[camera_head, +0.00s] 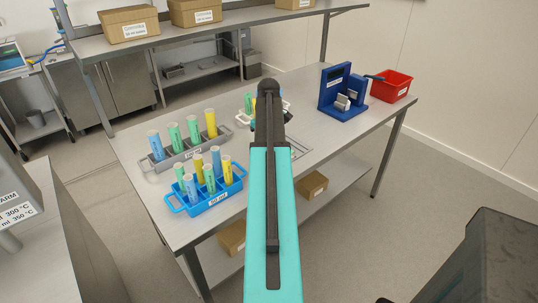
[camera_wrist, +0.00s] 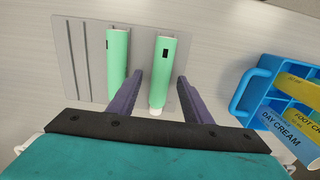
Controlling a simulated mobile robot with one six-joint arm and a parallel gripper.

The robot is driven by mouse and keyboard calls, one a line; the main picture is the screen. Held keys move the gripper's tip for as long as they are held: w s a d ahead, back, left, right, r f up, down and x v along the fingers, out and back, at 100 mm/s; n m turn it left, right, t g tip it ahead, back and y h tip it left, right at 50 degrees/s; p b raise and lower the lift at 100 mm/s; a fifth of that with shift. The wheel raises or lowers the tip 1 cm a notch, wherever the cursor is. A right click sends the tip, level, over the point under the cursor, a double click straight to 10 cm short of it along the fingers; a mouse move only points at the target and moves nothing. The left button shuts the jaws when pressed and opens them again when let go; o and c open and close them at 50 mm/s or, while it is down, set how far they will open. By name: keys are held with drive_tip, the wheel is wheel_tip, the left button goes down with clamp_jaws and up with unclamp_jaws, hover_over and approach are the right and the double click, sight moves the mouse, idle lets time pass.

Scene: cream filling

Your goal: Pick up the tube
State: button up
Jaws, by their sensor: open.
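In the wrist view, two green tubes lie side by side on a flat grey grooved plate (camera_wrist: 74,60). The right green tube (camera_wrist: 164,65) has a white cap at its near end. The left green tube (camera_wrist: 117,55) lies just outside my left finger. My gripper (camera_wrist: 160,76) is open, with one finger on each side of the right tube. I cannot tell whether either finger touches it. In the head view, my arm hides the gripper and these tubes; part of the plate's edge (camera_head: 303,151) shows beside the arm.
A blue rack (camera_head: 215,202) of tubes stands left of my arm and also shows at right in the wrist view (camera_wrist: 243,98). A grey rack (camera_head: 183,158) holds several tubes behind it. A blue stand (camera_head: 335,98) and red bin (camera_head: 391,86) stand at the far right.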

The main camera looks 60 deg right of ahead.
drive_tip(key=shift+c, duration=0.4)
clamp_jaws()
drive_tip(key=c, duration=1.1)
unclamp_jaws()
